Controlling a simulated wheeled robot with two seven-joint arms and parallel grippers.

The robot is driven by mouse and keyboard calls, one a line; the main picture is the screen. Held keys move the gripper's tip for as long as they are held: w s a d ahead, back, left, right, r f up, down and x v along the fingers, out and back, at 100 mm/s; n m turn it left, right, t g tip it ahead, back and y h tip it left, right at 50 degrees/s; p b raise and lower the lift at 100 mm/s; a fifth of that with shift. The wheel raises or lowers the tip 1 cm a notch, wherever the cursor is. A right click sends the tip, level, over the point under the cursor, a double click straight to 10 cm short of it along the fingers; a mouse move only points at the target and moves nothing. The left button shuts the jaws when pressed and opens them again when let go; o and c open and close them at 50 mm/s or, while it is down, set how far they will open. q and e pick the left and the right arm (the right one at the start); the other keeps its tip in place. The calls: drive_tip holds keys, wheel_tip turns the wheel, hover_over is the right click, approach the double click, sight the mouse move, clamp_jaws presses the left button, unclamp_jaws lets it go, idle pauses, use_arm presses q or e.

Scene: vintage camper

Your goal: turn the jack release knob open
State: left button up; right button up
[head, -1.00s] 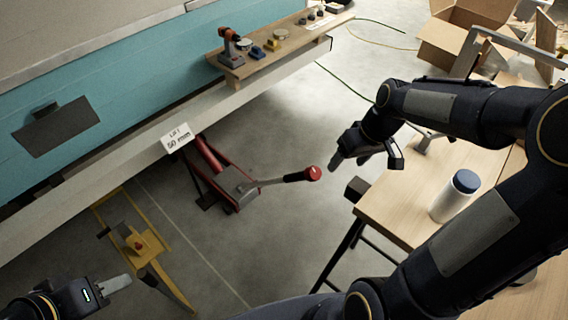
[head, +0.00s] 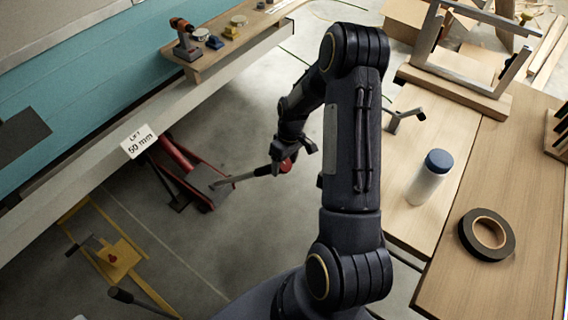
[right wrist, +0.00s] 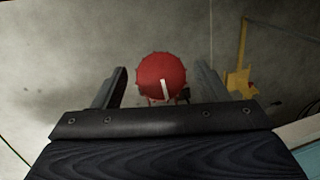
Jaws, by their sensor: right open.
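The red jack release knob (right wrist: 161,74) is round with a ribbed rim and a white mark pointing down, slightly right. It faces the right wrist camera between the two open fingers of my right gripper (right wrist: 160,86), with gaps on both sides. In the head view, the knob (head: 287,166) sits at the end of the handle of a red floor jack (head: 185,172), partly hidden by my right gripper (head: 296,160). Only a pale sliver at the bottom edge, likely my left fingertip, shows of my left gripper (head: 80,317).
The teal camper side with its pale sill and a "LIFT 50 mm" sign (head: 139,141) is at left. A yellow stand (head: 118,257) is on the floor. A wooden bench (head: 500,180) at right holds a white bottle (head: 428,178) and a tape roll (head: 487,233).

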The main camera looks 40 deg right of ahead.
drive_tip(key=shift+f, duration=0.4)
drive_tip(key=c, duration=1)
